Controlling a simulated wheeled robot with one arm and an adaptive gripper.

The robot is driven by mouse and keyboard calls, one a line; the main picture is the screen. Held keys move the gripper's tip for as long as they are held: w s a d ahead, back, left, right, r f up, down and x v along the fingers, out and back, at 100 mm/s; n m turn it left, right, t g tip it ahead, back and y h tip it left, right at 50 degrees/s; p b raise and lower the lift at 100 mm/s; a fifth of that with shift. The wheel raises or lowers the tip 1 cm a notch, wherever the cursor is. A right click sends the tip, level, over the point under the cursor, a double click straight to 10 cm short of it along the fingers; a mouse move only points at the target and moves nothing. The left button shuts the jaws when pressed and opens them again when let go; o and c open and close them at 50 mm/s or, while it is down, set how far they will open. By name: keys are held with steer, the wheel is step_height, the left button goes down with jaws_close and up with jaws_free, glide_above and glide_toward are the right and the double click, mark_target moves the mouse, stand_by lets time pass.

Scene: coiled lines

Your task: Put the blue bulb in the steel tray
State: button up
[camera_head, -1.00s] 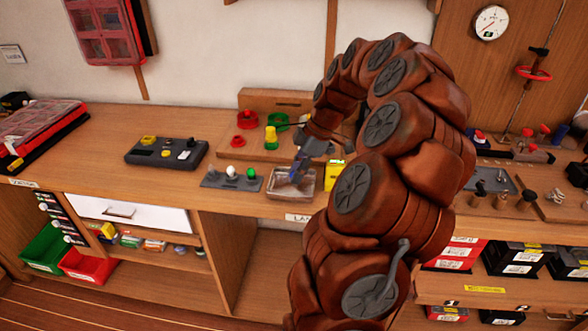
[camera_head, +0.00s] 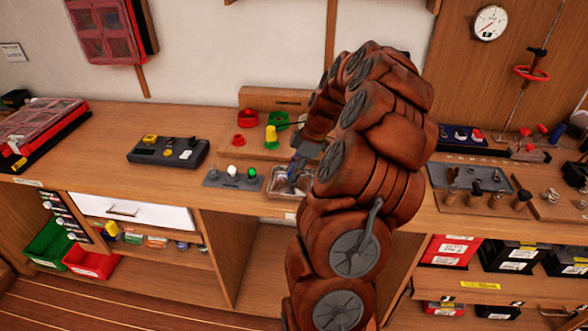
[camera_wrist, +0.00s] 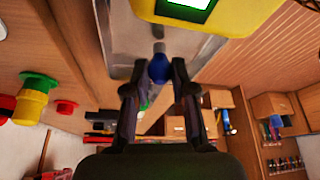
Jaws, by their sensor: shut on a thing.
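The blue bulb (camera_wrist: 158,68) is between the fingertips of my gripper (camera_wrist: 156,82) in the wrist view, with a grey stem pointing toward the tray. My gripper is shut on it. The steel tray (camera_wrist: 82,12) fills the upper middle of the wrist view. In the head view the tray (camera_head: 270,191) lies on the bench, partly hidden by my arm. My gripper (camera_head: 291,180) is over or inside it there. I cannot tell whether the bulb touches the tray floor.
A dark plate (camera_head: 217,181) with a white bulb (camera_head: 232,170) and a green bulb (camera_head: 252,173) stands left of the tray. A grey control box (camera_head: 168,155) is further left. A yellow device (camera_wrist: 240,14) is beside the tray. Red, yellow and green parts stand behind.

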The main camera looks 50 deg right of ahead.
steer(key=shift+f, duration=0.2)
steer(key=shift+f, duration=0.15)
steer(key=o, duration=0.8)
steer(key=shift+c, duration=0.2)
steer(key=shift+d+r, duration=0.1)
steer(key=shift+r, duration=0.2)
steer(key=b+v, duration=0.2)
steer(key=v, duration=0.9)
steer(key=shift+r+b, duration=0.35)
steer(key=shift+b, duration=0.05)
steer(key=shift+s, duration=0.15)
